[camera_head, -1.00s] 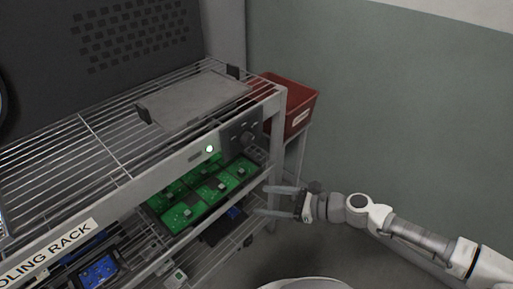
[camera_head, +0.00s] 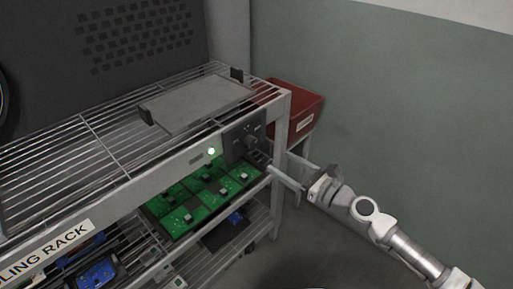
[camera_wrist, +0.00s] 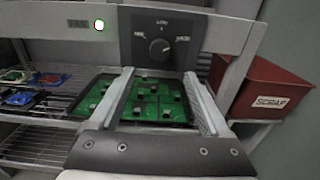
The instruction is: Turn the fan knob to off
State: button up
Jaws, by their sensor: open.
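The fan knob (camera_wrist: 159,47) is a dark round knob on a black control panel (camera_wrist: 136,30), with markings around it, one reading LOW above it. Its pointer is hard to read exactly. In the head view the knob (camera_head: 251,143) sits at the right end of the rack's front rail. A lit green light (camera_head: 211,151) glows left of the panel. My gripper (camera_head: 286,167) is open and empty, in front of and a little below the knob, apart from it. In the wrist view my fingers (camera_wrist: 161,92) point toward the panel, one on each side below the knob.
Green circuit boards (camera_head: 184,216) lie in a tray on the shelf below the panel. A red SCRAP bin (camera_wrist: 270,88) stands right of the rack. A grey tray (camera_head: 198,105) lies on the wire top. The rack's right post (camera_head: 277,190) is near my gripper.

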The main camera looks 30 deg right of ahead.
aim_at(253, 145)
jog(key=x, duration=1)
jog(key=shift+w+a, duration=0.1)
jog(key=shift+w, duration=0.3)
jog(key=shift+c, duration=0.3)
grip_shut()
